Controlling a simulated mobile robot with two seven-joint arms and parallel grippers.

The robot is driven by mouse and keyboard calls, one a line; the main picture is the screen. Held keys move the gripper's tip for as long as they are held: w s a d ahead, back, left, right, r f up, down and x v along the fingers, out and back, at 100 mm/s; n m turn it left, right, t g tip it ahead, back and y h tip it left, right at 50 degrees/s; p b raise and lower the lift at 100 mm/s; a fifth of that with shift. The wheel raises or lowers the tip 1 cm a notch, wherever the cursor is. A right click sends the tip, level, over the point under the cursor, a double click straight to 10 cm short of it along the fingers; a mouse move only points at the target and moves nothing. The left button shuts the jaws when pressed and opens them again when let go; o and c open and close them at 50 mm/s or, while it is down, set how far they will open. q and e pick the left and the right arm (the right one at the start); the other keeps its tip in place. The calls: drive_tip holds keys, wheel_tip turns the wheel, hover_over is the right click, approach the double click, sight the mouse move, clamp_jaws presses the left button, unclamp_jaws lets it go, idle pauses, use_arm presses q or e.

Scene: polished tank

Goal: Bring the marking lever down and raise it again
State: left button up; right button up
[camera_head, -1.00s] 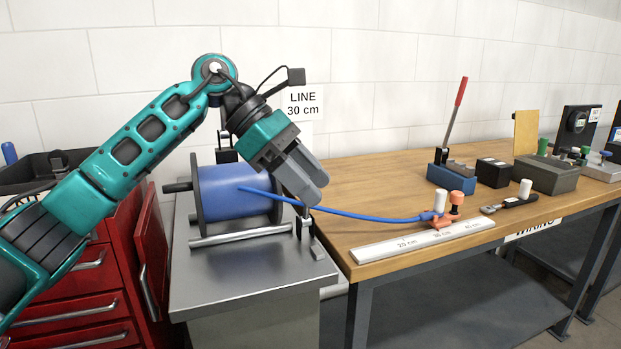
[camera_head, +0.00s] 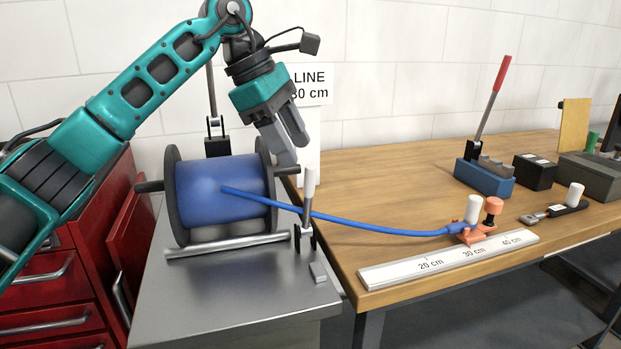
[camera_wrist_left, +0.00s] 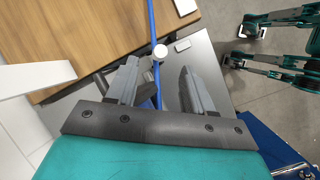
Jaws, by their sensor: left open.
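The marking lever (camera_head: 309,187) has a white grip and stands upright on a dark pivot at the right front of the steel stand, beside the blue cable. Its round white top (camera_wrist_left: 160,51) shows in the left wrist view, just beyond the gap between the fingers. My left gripper (camera_head: 288,150) is open and empty, pointing down, above and slightly left of the lever in the head view. It also shows in the left wrist view (camera_wrist_left: 158,70), with its fingers spread and apart from the lever. My right gripper is not in view.
The blue cable (camera_head: 370,225) runs from the spool (camera_head: 222,190) to an orange clamp (camera_head: 470,236) on the bench, behind a length scale (camera_head: 440,262). A red-handled lever (camera_head: 493,95) stands further right. The bench's middle is clear.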

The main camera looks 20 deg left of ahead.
sight(310, 197)
use_arm(q)
drive_tip(key=x, duration=0.7)
drive_tip(key=shift+d+b, duration=0.1)
drive_tip(key=shift+b, duration=0.2)
clamp_jaws()
